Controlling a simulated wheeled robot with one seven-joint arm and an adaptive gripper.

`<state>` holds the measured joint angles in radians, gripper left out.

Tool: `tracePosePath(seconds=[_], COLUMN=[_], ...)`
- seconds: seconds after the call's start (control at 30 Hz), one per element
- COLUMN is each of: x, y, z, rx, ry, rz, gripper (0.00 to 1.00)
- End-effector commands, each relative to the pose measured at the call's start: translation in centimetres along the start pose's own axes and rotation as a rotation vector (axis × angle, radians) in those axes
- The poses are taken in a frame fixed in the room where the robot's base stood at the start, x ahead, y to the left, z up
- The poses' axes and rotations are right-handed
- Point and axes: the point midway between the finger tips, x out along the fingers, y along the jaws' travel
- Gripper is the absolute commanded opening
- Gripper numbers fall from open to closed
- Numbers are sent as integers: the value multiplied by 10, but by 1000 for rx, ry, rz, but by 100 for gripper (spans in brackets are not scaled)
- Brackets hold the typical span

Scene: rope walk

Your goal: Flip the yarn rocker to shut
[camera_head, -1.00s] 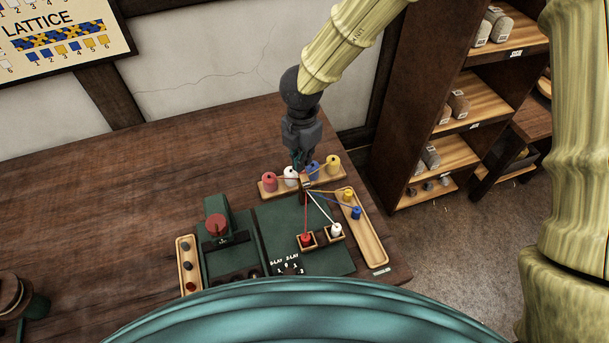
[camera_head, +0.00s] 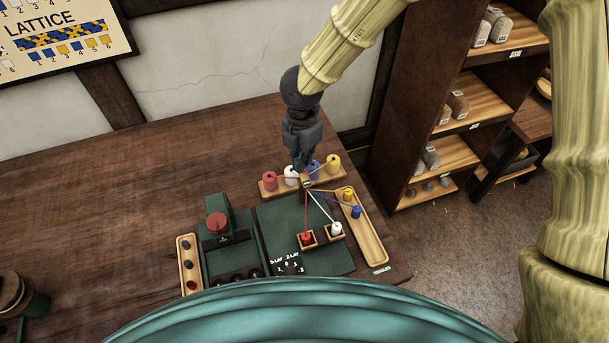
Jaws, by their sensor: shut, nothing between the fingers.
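My gripper (camera_head: 301,166) points down over the back of the green rope device (camera_head: 283,222), with its fingers together and empty. Its tips are just above or behind a small wooden block (camera_head: 307,183) where the coloured yarns meet. I cannot tell whether they touch it. The yarn rocker is not clearly made out; it may be at this block, partly hidden by the fingers. Its position cannot be read. White lay labels (camera_head: 286,262) show at the front of the green panel.
A wooden tray (camera_head: 372,243) lies right, with yellow and blue spools. Red (camera_head: 307,238) and white (camera_head: 337,229) spools sit in front. A green press-like device (camera_head: 218,230) stands left. The table's left is mostly clear.

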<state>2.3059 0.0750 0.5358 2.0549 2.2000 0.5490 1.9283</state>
Motion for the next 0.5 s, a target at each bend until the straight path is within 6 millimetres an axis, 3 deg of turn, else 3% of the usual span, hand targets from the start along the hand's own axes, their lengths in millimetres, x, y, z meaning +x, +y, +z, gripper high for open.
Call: tracePosePath(seconds=[0.5], x=[8], y=[0], z=[0], rx=[0], ry=[0], rz=[0], gripper=[0])
